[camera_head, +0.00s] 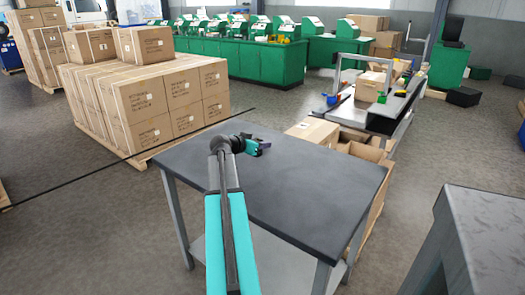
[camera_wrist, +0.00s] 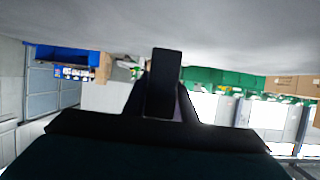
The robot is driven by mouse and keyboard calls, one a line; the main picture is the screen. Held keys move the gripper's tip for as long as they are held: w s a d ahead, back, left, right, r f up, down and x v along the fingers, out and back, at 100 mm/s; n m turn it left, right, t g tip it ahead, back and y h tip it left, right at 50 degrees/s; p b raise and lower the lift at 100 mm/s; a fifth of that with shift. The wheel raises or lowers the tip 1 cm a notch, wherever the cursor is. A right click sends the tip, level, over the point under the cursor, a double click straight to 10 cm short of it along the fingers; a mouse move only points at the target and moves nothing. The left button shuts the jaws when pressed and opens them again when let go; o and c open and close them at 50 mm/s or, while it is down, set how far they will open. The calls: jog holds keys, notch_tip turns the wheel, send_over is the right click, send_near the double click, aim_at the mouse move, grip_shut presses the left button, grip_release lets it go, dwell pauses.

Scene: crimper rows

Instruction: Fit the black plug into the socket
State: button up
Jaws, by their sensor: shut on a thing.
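My gripper (camera_head: 258,148) is over the far part of the dark grey table, at the end of my teal arm. In the wrist view, a black upright block, which looks like the black plug (camera_wrist: 164,80), stands up between the dark jaws of my gripper (camera_wrist: 160,115). The jaws are shut on it. In the head view the plug is too small and dark to make out apart from the gripper. I cannot make out a socket in either view.
The table top (camera_head: 310,200) is otherwise bare. Stacked cartons (camera_head: 150,110) stand at the left. A workbench (camera_head: 385,118) with boxes and open cartons (camera_head: 355,150) are behind at the right. A grey surface (camera_head: 490,225) is at the front right. Green machines (camera_head: 250,55) line the back.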

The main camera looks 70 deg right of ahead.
jog(key=shift+f, duration=1.75)
jog(key=shift+f, duration=0.15)
jog(key=o, duration=1.1)
jog(key=shift+r, duration=0.25)
jog(key=v, duration=1.2)
